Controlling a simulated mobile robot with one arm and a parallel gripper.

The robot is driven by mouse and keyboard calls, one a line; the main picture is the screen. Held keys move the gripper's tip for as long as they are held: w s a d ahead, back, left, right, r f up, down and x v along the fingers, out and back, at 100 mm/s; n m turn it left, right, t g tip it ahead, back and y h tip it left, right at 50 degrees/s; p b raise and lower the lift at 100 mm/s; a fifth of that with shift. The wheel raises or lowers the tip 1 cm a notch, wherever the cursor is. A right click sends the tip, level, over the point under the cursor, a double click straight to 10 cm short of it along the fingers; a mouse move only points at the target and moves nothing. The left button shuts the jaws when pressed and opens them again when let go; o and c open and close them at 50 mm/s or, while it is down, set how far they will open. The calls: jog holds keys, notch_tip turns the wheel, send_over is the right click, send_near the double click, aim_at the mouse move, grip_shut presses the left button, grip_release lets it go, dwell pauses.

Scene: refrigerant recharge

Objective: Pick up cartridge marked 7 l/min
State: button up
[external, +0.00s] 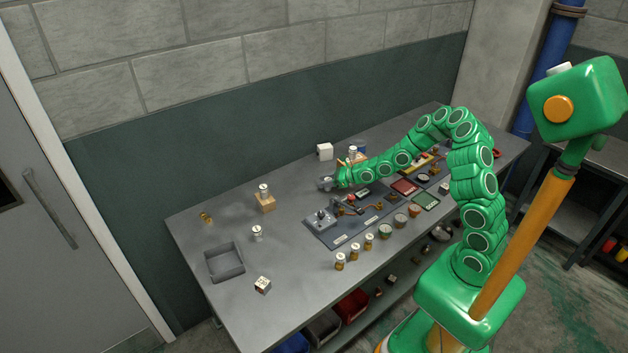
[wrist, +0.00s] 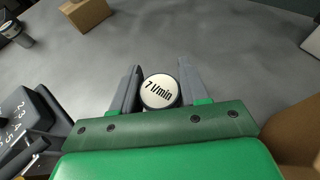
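The cartridge marked 7 l/min (wrist: 160,92) shows its round white top in the wrist view, between the two fingers of my gripper (wrist: 160,82). The fingers are apart, one on each side of it, with narrow gaps that look open. Whether either finger touches the cartridge is hard to tell. In the external view my gripper (external: 327,182) is low over the table, behind the grey panel. The cartridge cannot be made out there. Its lower body is hidden in the wrist view.
A wooden block (external: 265,203) stands to the left with a white-topped cartridge (external: 264,189) on it. A dark device with numbers (wrist: 22,115) is close on the left in the wrist view. A white block (external: 325,151) stands behind. The table beyond my fingertips is mostly clear.

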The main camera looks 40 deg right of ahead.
aim_at(325, 179)
jog(key=c, duration=0.4)
jog(key=shift+r, duration=4.95)
